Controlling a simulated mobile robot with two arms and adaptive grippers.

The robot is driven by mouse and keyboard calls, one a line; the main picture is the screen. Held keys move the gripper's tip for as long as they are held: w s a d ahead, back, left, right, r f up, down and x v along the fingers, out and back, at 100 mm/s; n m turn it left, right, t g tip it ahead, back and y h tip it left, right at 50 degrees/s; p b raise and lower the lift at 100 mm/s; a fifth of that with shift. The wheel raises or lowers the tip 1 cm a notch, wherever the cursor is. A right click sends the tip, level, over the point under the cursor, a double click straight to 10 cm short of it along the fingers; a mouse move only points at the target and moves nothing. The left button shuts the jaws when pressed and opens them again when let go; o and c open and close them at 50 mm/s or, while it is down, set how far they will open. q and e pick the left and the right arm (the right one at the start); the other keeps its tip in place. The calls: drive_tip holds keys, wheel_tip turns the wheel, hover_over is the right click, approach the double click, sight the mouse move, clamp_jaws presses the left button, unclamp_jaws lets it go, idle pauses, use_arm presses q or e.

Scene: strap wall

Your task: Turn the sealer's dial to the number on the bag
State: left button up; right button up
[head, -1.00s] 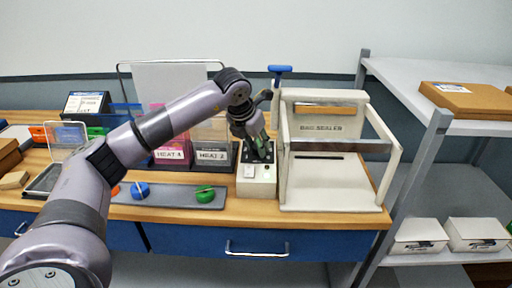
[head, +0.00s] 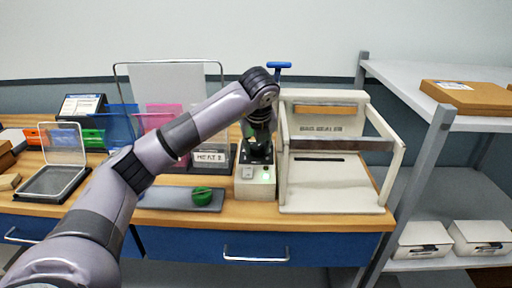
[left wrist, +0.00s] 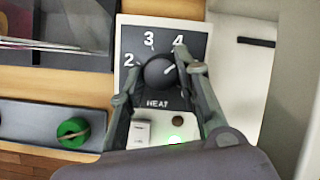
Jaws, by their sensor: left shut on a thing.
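The sealer's black dial (left wrist: 160,70) sits on a dark plate marked HEAT, with 2, 3 and 4 around it. Its white mark points up and right, toward the 4. My left gripper (left wrist: 158,82) is shut on the dial, one finger at each side. In the head view the left gripper (head: 258,153) reaches down onto the control box (head: 256,182), hiding the dial. The white bag sealer (head: 331,187) stands just right of the box. A bin label reading HEAT 2 (head: 211,157) shows behind my arm. I cannot read a number on any bag. My right gripper is not in view.
A green light (left wrist: 175,140) is lit on the box near a white switch (left wrist: 140,132). A dark tray with a green roll (head: 202,196) lies to the left. Pink and blue sheets stand behind my arm. A shelf (head: 440,122) stands right of the table.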

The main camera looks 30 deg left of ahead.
use_arm(q)
drive_tip(key=shift+n, duration=0.7)
drive_tip(key=o, duration=1.2)
drive_tip(key=shift+c, duration=0.2)
drive_tip(key=v, duration=1.2)
drive_tip(key=shift+w+d, duration=0.2)
drive_tip(key=shift+d, duration=0.05)
